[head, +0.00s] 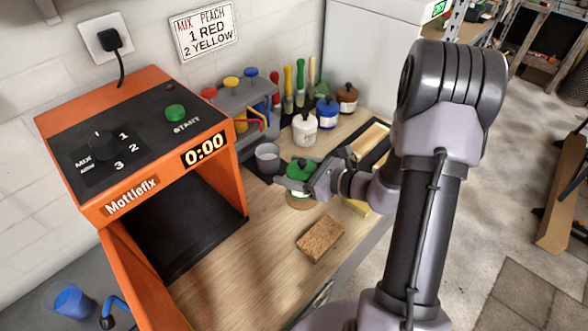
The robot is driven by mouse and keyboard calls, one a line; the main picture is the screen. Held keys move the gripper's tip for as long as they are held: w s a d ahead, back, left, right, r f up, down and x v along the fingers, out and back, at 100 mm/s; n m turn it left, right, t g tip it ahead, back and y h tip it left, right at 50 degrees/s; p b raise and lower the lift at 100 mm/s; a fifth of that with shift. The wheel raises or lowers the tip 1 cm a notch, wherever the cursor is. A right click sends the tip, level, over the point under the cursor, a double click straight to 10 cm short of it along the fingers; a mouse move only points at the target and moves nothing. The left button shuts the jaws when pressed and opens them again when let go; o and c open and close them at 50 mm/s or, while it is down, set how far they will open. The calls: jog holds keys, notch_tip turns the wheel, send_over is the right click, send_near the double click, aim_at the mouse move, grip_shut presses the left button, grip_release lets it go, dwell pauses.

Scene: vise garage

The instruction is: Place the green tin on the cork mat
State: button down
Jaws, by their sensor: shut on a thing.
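The green tin (299,172) has a green lid with a dark knob and a pale lower body. My gripper (312,184) is shut on it from the right side, and the fingers hide part of its body. A round tan mat (298,205), which looks like the cork mat, shows partly just below the tin on the wooden bench. The tin is upright over this mat. I cannot tell whether its bottom touches the mat or hangs slightly above it.
A brown speckled block (320,238) lies on the bench in front. A grey cup (267,158) stands close left of the tin. White (304,127), blue (327,112) and brown (347,98) tins stand behind. The orange machine (150,150) fills the left.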

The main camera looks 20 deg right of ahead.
notch_tip(320, 180, down, 2)
jog(key=shift+s+a+f+b, duration=0.15)
jog(key=shift+f+b, duration=0.1)
jog(key=shift+b, duration=0.3)
jog(key=shift+d, duration=0.3)
jog(key=shift+r, duration=0.1)
jog(key=shift+a, duration=0.15)
jog(key=shift+c, duration=1.2)
grip_release()
